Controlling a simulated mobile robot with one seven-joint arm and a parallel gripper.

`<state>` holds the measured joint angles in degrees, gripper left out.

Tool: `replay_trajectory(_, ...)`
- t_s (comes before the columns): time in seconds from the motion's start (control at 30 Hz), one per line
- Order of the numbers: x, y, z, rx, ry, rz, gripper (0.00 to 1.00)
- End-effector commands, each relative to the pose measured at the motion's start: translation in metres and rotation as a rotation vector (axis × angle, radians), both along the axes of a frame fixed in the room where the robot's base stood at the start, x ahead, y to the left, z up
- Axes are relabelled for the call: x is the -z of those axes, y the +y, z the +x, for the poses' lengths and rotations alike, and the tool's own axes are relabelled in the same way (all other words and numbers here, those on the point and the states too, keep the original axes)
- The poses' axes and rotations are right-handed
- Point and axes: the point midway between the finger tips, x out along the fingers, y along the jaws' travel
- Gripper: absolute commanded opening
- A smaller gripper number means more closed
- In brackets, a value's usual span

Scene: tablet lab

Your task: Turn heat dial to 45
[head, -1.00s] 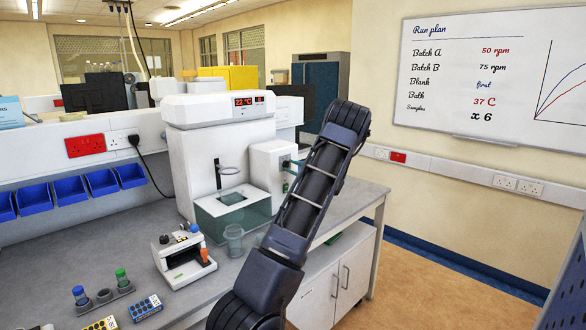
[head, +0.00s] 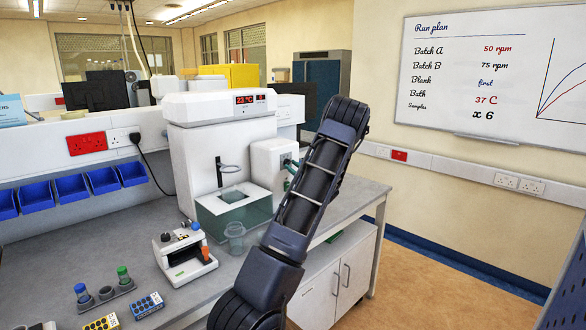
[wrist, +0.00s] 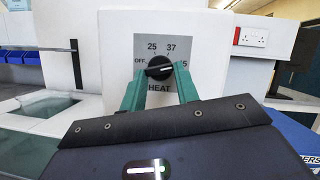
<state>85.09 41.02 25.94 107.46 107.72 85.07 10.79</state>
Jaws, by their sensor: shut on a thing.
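The heat dial (wrist: 158,67) is a black round knob on a grey plate (wrist: 150,48) marked OFF, 25, 37 and HEAT. The label at the right is partly hidden, with only a 5 showing. The knob's pale line lies nearly level, towards that right-hand label. My gripper (wrist: 159,72) has green fingers on either side of the knob and is shut on it. In the head view my arm hides the dial. The white bath machine (head: 226,150) has a red display (head: 246,99) that appears to read 23 °C.
A clear water tank (head: 236,214) sits at the machine's front. A clear beaker (head: 235,238), a small white device (head: 184,258) and a tube rack (head: 106,299) stand on the bench. A whiteboard (head: 490,70) lists Bath 37 C.

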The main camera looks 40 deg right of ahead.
Motion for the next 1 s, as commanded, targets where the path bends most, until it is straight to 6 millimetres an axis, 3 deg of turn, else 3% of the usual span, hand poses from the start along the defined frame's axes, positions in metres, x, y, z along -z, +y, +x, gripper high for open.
replay_trajectory(0.43, 0.001, 0.000, -0.001, 0.001, 0.003, 0.011, 0.08)
replay_trajectory(0.47, 0.001, 0.000, -0.001, 0.001, 0.003, 0.011, 0.35)
replay_trajectory(0.57, 0.001, 0.000, -0.001, 0.000, 0.002, 0.011, 0.53)
replay_trajectory(0.87, 0.001, 0.000, -0.001, 0.001, 0.001, 0.010, 0.53)
replay_trajectory(1.0, 0.005, -0.002, -0.010, 0.002, 0.002, 0.010, 0.53)
